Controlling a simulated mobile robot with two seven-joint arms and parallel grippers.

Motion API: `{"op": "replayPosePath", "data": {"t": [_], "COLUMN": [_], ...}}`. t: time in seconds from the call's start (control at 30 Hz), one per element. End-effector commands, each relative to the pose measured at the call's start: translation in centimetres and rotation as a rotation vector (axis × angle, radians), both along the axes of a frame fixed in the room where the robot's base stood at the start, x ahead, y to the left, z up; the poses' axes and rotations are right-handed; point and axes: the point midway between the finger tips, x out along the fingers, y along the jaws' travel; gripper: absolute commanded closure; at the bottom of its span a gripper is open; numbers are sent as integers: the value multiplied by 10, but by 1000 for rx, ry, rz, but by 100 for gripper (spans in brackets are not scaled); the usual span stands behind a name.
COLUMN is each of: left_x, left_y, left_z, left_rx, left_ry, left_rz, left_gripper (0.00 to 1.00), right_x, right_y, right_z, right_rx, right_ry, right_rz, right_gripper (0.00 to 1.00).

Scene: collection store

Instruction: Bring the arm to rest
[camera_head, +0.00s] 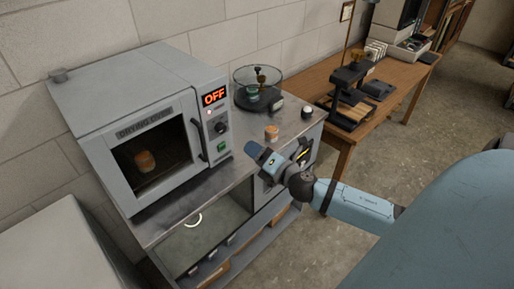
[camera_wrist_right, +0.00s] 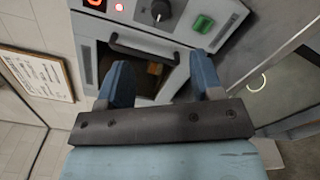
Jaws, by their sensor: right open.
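My right arm comes in from the right in the head view. Its gripper (camera_head: 262,156) is over the front edge of the counter, to the right of the drying oven (camera_head: 128,93). In the wrist view my right gripper (camera_wrist_right: 163,75) is open, with nothing between its two blue fingers. The oven's dark window and handle (camera_wrist_right: 143,48) show beyond the fingers. The oven door appears shut, and the display reads OFF. An amber-brown jar (camera_head: 145,161) is inside, behind the window. My left gripper is not in view.
A small orange-brown jar (camera_head: 271,132) stands on the counter just behind the right gripper. A round glass vessel (camera_head: 257,92) is farther back. A wooden table (camera_head: 392,97) with dark equipment stands at the right. Floor shows between counter and table.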

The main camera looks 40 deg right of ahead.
Motion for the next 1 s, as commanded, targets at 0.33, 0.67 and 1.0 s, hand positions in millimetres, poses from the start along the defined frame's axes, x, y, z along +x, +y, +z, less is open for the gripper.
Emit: {"op": "replayPosePath", "data": {"t": [0.33, 0.67, 1.0], "left_x": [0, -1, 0], "left_y": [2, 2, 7], "left_z": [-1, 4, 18], "left_rx": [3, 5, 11], "left_ry": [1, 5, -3], "left_rz": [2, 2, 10], "left_gripper": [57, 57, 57], "right_x": [0, -40, -158], "right_y": [0, 35, 152], "right_z": [0, -68, -176], "right_rx": [0, 502, 1708], "right_ry": [0, 215, 636], "right_rz": [0, -61, -396], "right_gripper": [40, 40, 40]}}
